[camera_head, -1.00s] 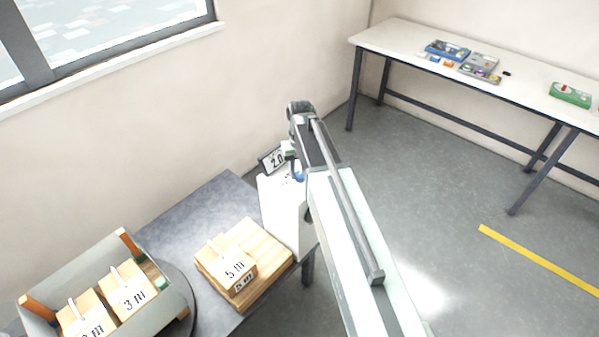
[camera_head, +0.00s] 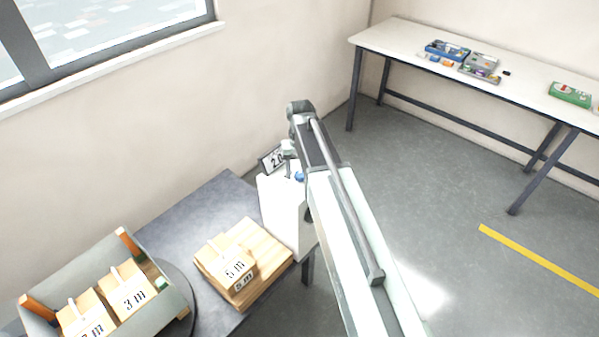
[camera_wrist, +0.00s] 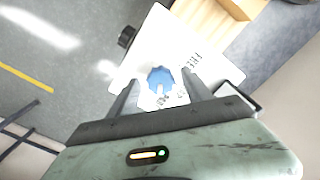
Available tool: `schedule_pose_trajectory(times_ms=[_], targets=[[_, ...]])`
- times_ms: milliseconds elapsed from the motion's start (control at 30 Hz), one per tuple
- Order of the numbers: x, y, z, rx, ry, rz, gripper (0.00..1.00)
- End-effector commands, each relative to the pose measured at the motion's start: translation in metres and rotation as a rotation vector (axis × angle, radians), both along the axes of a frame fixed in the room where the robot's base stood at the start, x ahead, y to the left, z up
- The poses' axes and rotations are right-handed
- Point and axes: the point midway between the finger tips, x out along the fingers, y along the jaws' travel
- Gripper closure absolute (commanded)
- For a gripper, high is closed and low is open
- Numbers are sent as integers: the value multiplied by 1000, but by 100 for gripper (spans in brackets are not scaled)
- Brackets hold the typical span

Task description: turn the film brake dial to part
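The blue film brake dial (camera_wrist: 160,80) sits on the top face of a white box (camera_wrist: 160,45) in the wrist view. It has a pale mark on its lower edge in that view. Dark lettering stands beside it, one word looking like FREE; the rest is too small to read. My gripper (camera_wrist: 150,66) is open, with one finger on each side of the dial and visible gaps between. I cannot tell how high the fingertips are above the box. In the head view the dial (camera_head: 299,177) and box (camera_head: 284,212) are partly hidden by my arm.
A card reading 2.0 (camera_head: 271,160) stands behind the box. Wooden blocks marked 5 m (camera_head: 235,268) lie on the grey table (camera_head: 190,225) beside it, and a tray (camera_head: 170,312) of marked blocks is at lower left. A white bench (camera_head: 400,42) stands far right.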

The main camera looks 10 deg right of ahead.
Motion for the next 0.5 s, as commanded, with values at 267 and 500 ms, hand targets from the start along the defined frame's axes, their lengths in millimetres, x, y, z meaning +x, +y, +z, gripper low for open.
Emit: schedule_pose_trajectory(times_ms=[267, 500], targets=[[1, 0, 7, 0, -2, 0, 42], [0, 0, 47, 0, -1, 0, 42]])
